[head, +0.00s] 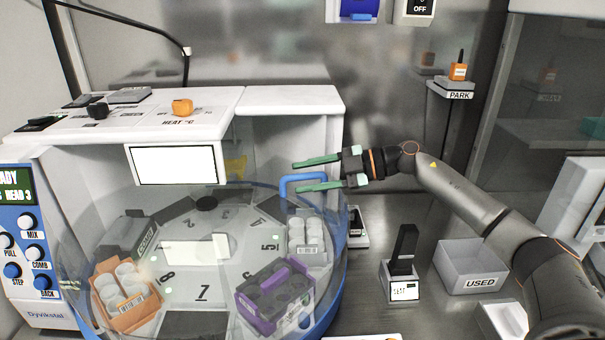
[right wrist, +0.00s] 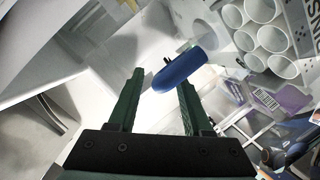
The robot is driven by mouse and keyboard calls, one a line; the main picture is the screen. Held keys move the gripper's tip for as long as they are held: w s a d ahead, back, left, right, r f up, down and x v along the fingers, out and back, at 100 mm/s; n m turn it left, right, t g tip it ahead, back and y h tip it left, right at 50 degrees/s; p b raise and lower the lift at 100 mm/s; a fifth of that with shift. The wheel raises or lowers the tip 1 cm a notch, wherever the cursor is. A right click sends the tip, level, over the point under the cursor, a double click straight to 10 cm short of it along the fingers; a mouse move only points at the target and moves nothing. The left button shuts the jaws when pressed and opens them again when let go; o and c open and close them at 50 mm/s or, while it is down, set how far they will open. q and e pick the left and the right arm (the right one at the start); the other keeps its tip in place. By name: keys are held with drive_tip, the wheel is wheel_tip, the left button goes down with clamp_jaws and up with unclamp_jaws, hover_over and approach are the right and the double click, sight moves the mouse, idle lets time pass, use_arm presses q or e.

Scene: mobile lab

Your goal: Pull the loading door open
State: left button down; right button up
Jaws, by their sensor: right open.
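The loading door appears to be part of the clear curved cover (head: 75,235) over the round carousel of the white machine; its exact edges are hard to make out. A blue bar handle (head: 310,177) stands at the cover's back right. My right gripper (head: 297,176) reaches in from the right, open, with its green fingers above and below the handle bar in the head view. In the right wrist view the rounded blue handle (right wrist: 180,72) shows at the fingertips (right wrist: 160,88), nearer the right finger; contact cannot be told. My left gripper is not in view.
Inside the cover are an orange rack (head: 128,310), a purple rack (head: 262,318) and a grey-white rack (head: 308,258). Right of the machine stand a dark upright tool on a small base (head: 402,285) and a grey USED bin (head: 468,262). A PARK shelf (head: 452,93) is on the back wall.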

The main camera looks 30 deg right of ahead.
drive_tip(key=shift+w+a+f, duration=0.15)
drive_tip(key=shift+w+a, duration=0.2)
drive_tip(key=shift+a, duration=0.05)
clamp_jaws()
idle(1.3)
